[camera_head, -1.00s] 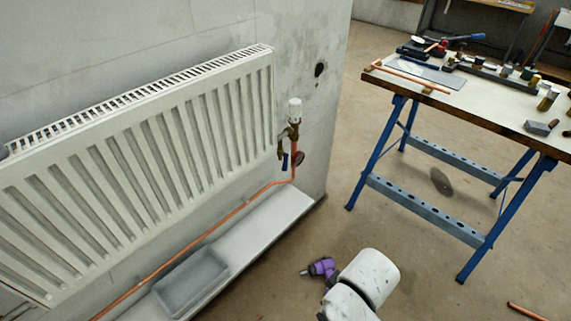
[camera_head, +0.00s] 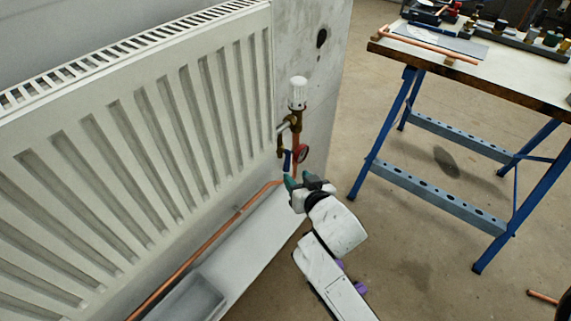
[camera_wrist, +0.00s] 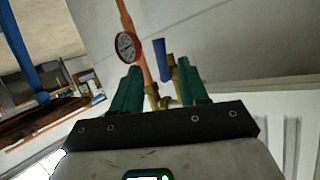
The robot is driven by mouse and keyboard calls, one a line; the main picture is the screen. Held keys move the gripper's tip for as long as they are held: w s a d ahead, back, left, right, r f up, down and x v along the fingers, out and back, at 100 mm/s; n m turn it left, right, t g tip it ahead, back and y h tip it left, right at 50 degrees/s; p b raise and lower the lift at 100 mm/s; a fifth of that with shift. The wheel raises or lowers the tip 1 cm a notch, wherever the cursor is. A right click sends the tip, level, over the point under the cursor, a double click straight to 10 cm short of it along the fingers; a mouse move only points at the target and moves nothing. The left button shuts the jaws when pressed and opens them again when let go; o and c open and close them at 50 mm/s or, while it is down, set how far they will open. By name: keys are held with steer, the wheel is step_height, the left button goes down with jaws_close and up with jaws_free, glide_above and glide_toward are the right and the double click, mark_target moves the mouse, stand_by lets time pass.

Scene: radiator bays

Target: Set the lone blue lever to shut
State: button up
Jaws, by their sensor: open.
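The blue lever (camera_head: 287,160) hangs on the brass valve below the white thermostat head (camera_head: 298,93), at the right end of the radiator. In the wrist view the blue lever (camera_wrist: 162,62) shows beyond and between my two green fingers, apart from them. A red-rimmed gauge (camera_head: 301,153) sits just right of the lever; it also shows in the wrist view (camera_wrist: 127,46). My gripper (camera_head: 296,180) is open and empty, just below the lever and gauge. Whether a fingertip touches the pipe cannot be told.
A white radiator (camera_head: 150,130) fills the left. A copper pipe (camera_head: 210,245) runs along the wall above a pale ledge (camera_head: 255,235) with a grey tray (camera_head: 185,303). A workbench with blue legs (camera_head: 385,140) stands at the right. Floor between is clear.

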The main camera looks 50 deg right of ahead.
mark_target(288, 168)
steer(key=x, duration=0.9)
steer(key=shift+a+b, duration=0.1)
steer(key=shift+b, duration=0.3)
steer(key=shift+s, duration=0.1)
jaws_close()
